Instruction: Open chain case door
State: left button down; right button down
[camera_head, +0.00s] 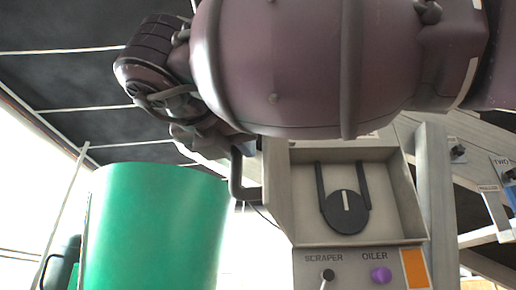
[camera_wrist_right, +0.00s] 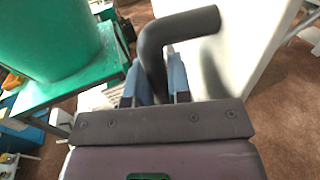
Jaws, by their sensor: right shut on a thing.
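A dark bent handle (camera_head: 237,178) stands out from the left side of the light grey machine case (camera_head: 278,205). In the right wrist view the handle (camera_wrist_right: 180,30) rises between the blue-grey fingers of my right gripper (camera_wrist_right: 155,86), which is shut on it. A pale panel (camera_wrist_right: 243,62) lies beside the handle there; I cannot tell whether it is the door or whether it is ajar. In the head view my purple right arm hides the handle's top and the fingertips. My left gripper is not in view.
A green drum (camera_head: 150,230) stands close left of the handle; it also shows on a green stand in the wrist view (camera_wrist_right: 60,35). The case front has a black dial (camera_head: 345,212) and knobs labelled SCRAPER (camera_head: 327,276) and OILER (camera_head: 380,275).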

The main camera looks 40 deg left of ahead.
jog(key=shift+s+a, duration=0.1)
jog(key=shift+a, duration=0.1)
dwell(0.4)
jog(key=c, duration=1.1)
grip_release()
jog(key=b+v, duration=0.2)
jog(key=v, duration=0.8)
jog(key=shift+s, duration=0.4)
